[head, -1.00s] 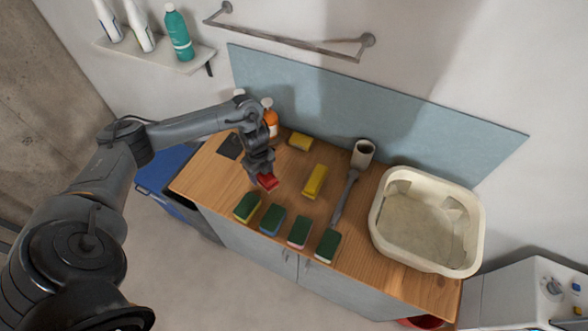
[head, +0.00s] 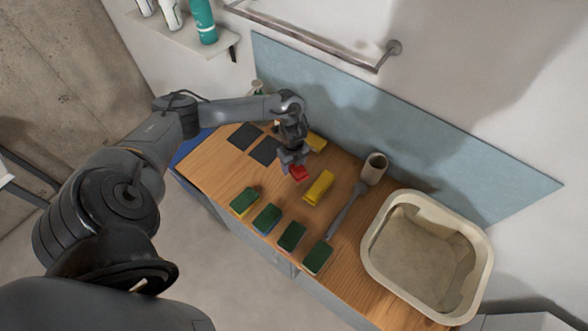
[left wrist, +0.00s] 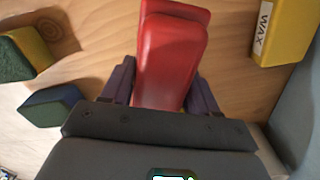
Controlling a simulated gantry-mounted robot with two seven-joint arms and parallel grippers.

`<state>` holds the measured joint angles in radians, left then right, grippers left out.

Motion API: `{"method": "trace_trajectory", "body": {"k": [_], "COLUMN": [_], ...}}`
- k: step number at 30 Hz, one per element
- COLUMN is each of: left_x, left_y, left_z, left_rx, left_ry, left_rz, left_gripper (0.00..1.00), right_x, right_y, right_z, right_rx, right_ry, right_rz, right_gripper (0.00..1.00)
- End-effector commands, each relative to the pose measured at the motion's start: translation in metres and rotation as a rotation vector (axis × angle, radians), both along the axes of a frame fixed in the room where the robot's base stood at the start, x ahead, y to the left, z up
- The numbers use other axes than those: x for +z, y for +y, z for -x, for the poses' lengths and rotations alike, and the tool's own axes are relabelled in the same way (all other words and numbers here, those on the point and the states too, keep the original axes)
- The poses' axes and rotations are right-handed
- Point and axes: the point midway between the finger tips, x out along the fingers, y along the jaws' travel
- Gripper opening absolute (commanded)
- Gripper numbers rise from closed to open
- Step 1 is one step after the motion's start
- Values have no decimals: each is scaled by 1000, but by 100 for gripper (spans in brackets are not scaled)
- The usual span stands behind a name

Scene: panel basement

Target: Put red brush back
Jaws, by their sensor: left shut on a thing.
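The red brush (head: 299,173) is in my left gripper (head: 291,163), over the wooden counter (head: 209,160). In the left wrist view the red brush (left wrist: 170,55) lies between the two fingers of the gripper (left wrist: 160,85), which are shut on it. It points away from the palm. I cannot tell whether its underside touches the counter. Two dark square pads (head: 245,136) (head: 265,151) lie on the counter to the left of the gripper. My right gripper is not in view.
A yellow block (head: 319,187) lies just right of the brush, another (head: 316,141) behind the gripper. Several green-topped sponges (head: 292,236) line the front edge.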

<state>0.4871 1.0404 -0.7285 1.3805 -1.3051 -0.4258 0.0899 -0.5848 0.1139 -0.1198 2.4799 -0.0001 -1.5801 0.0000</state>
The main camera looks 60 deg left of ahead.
Motion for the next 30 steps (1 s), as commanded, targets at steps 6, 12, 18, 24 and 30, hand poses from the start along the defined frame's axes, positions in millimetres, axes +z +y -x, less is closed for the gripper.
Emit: {"method": "trace_trajectory", "body": {"k": [6, 12, 18, 24, 30], "left_x": [-27, -35, -35, -36, -36], "left_y": [0, 0, 0, 0, 0], "left_z": [0, 0, 0, 0, 0], "left_rx": [1, 0, 0, 0, 0], "left_ry": [1, 0, -1, 0, 0], "left_rz": [0, -1, -1, -1, -1], "left_gripper": [11, 11, 11, 76, 85], "right_x": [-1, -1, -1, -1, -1], "right_y": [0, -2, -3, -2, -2], "right_z": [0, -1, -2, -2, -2], "right_rx": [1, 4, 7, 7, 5], "right_ry": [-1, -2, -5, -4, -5], "right_rz": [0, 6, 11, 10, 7], "right_gripper": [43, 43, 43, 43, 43]}}
